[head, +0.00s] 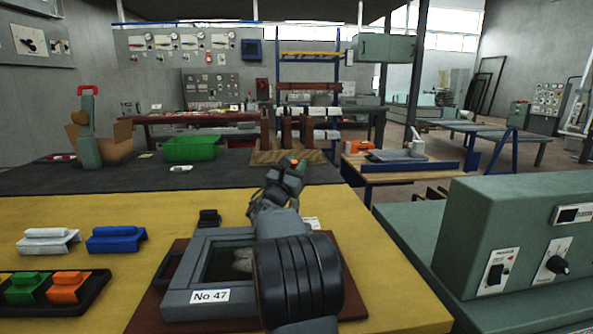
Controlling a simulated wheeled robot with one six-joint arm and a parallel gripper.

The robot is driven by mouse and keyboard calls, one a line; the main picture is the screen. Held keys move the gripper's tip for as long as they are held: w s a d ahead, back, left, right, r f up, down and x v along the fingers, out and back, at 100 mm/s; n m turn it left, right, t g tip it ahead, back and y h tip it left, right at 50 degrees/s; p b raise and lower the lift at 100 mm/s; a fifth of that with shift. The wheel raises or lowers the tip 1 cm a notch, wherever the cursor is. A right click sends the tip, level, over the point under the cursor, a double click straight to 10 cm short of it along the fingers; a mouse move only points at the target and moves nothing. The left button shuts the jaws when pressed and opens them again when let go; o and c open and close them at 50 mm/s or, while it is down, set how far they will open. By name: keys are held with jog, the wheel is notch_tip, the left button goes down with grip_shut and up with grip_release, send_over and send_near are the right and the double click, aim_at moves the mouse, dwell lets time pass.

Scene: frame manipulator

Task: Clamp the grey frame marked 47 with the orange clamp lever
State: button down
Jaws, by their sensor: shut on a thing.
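The grey frame (176,300) with the "No 47" label lies flat on a reddish-brown board (143,318) on the yellow bench top. Its opening shows, but my arm covers its right side. My gripper (287,180) is beyond the frame's far edge, seen from behind and small. It is shut on a lever with an orange tip (294,162), which shows just past the fingers. The lever's lower part and its pivot are hidden by my gripper and arm. I cannot tell whether the clamp presses on the frame.
A black block (208,218) stands behind the frame. At left are a white piece (48,240), a blue piece (116,238) and a dark tray (84,308) with green and orange pieces. A green bin (191,149) stands farther back. A grey-green machine (515,235) is at right.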

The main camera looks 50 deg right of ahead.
jog(key=shift+f, duration=0.1)
jog(key=c, duration=1)
grip_release()
jog(key=shift+a, duration=0.15)
jog(key=v, duration=0.7)
jog(key=shift+s+a, duration=0.1)
jog(key=shift+a, duration=0.05)
